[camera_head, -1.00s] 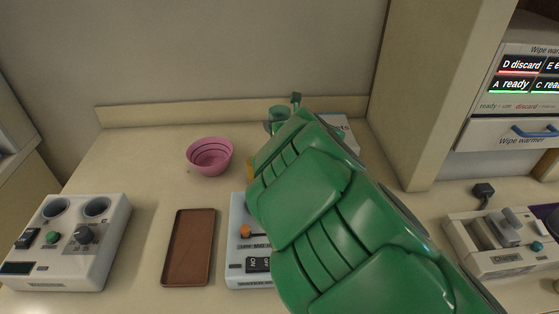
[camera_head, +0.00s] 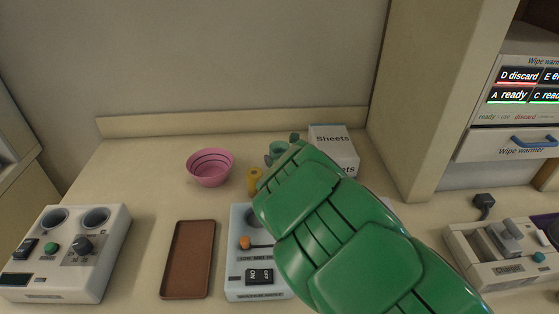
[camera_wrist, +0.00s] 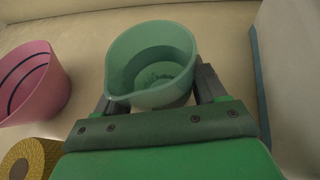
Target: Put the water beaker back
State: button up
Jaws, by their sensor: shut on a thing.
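The water beaker is a green cup with a pouring lip. In the head view the beaker (camera_head: 277,149) shows partly behind my green arm, near the back of the counter. In the wrist view the beaker (camera_wrist: 150,50) is upright between my two fingers, its inside open to view with dark specks at the bottom. My gripper (camera_wrist: 156,88) is shut on the beaker from its near side; in the head view my gripper (camera_head: 287,151) is mostly hidden by the arm. Whether the beaker's base touches the counter I cannot tell.
A pink bowl (camera_head: 210,168) and a yellow roll (camera_head: 254,180) stand left of the beaker. A white Sheets box (camera_head: 335,150) is close on its right. A brown tray (camera_head: 188,260), a pale blue switch unit (camera_head: 243,280) and a white unit (camera_head: 65,250) stand in front.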

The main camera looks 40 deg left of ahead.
jog(key=shift+f, duration=0.4)
jog(key=shift+f, duration=0.1)
jog(key=o, duration=1.1)
jog(key=shift+o, duration=0.2)
jog(key=shift+d, duration=0.1)
jog(key=shift+v, duration=5.95)
